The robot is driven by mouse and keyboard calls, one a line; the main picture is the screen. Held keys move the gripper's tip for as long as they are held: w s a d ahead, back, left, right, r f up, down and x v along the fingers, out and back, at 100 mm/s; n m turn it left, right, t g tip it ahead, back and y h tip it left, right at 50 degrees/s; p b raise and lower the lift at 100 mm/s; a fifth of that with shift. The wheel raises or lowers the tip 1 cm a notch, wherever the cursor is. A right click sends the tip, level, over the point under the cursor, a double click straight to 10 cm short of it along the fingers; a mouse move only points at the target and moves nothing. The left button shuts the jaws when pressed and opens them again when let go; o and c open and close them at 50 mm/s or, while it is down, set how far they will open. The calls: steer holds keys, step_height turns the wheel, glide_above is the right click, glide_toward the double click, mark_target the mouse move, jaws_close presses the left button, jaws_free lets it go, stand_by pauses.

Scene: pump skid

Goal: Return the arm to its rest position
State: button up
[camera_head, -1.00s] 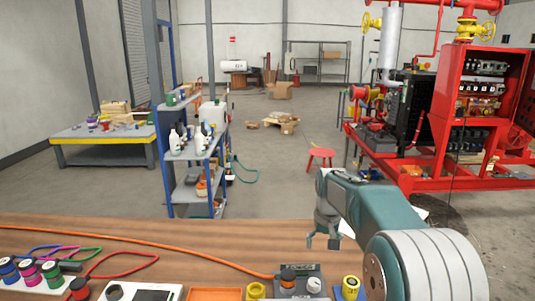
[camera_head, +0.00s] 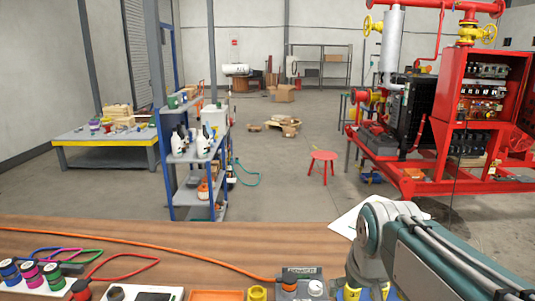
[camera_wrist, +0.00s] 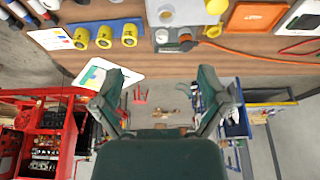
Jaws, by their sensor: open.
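My gripper (camera_wrist: 162,86) shows in the wrist view with its two dark green fingers spread wide apart and nothing between them. My arm (camera_head: 420,240) reaches in from the lower right corner of the head view. Its grey-green joint (camera_head: 372,235) is above the right part of the wooden bench (camera_head: 190,240), and the link below it points down. The gripper's fingers cannot be made out in the head view. In the wrist view the bench edge and a white sheet (camera_wrist: 92,72) lie beyond the fingers, and I see no contact.
On the bench are a grey device with an orange cable (camera_head: 298,283), an orange tray (camera_head: 215,295), yellow cylinders (camera_wrist: 104,37) and coloured spools (camera_head: 30,270). Beyond it stand a blue shelf (camera_head: 195,180), a red stool (camera_head: 324,157) and the red pump skid (camera_head: 410,180). Open floor lies between.

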steer(key=s+f+t, duration=0.1)
steer(key=s+f, duration=0.2)
steer(key=s, duration=0.8)
steer(key=shift+s+f+t, duration=0.3)
steer(key=shift+s+f, duration=0.05)
stand_by(0.5)
